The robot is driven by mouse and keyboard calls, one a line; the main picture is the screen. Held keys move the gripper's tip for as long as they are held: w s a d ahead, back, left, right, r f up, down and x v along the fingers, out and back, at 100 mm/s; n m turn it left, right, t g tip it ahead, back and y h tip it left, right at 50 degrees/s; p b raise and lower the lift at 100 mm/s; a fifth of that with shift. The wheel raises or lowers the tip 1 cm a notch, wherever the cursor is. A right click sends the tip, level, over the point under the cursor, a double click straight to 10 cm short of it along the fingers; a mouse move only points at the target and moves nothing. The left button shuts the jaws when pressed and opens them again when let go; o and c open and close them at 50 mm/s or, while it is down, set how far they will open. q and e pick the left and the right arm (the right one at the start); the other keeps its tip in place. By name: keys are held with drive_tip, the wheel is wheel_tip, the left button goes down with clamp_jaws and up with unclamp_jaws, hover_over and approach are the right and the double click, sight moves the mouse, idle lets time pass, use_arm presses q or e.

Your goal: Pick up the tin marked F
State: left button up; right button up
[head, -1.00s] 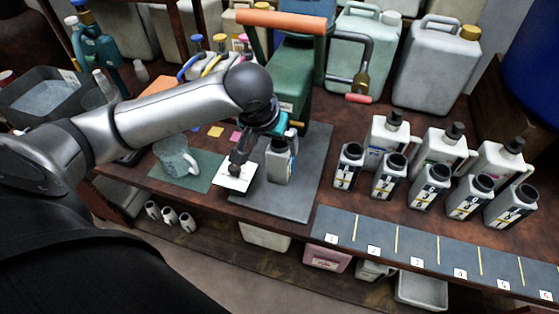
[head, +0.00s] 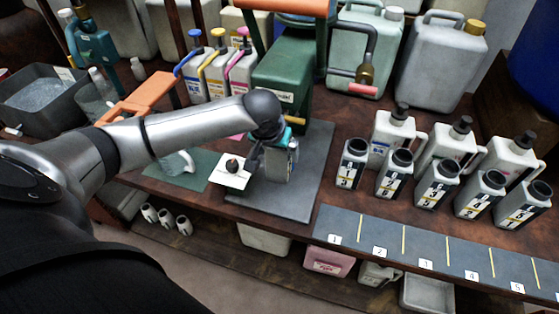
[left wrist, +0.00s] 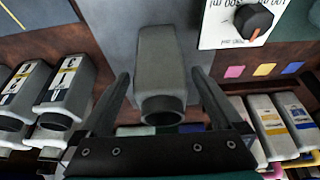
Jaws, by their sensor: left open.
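A grey tin (head: 279,167) with a dark neck stands on the grey mat under the green press, and my left gripper (head: 270,137) hides its upper part in the head view. In the left wrist view the same tin (left wrist: 166,65) shows plain grey with its dark round neck towards me. My left gripper (left wrist: 163,100) is open, with one finger on each side of this tin and gaps visible. Its mark is not visible. Several similar grey tins with dark necks, such as the leftmost one (head: 350,163), stand in a row at right; their marks are too small to read surely.
A white dial card with a dark knob (head: 232,171) lies left of the tin. The green press (head: 282,80) rises behind. A numbered strip (head: 400,243) runs along the front edge at right.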

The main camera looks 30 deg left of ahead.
use_arm(q)
drive_tip(key=x, duration=0.2)
drive_tip(key=shift+w+f+b, duration=0.15)
drive_tip(key=shift+f+b, duration=0.1)
drive_tip(key=shift+b, duration=0.05)
clamp_jaws()
idle(0.6)
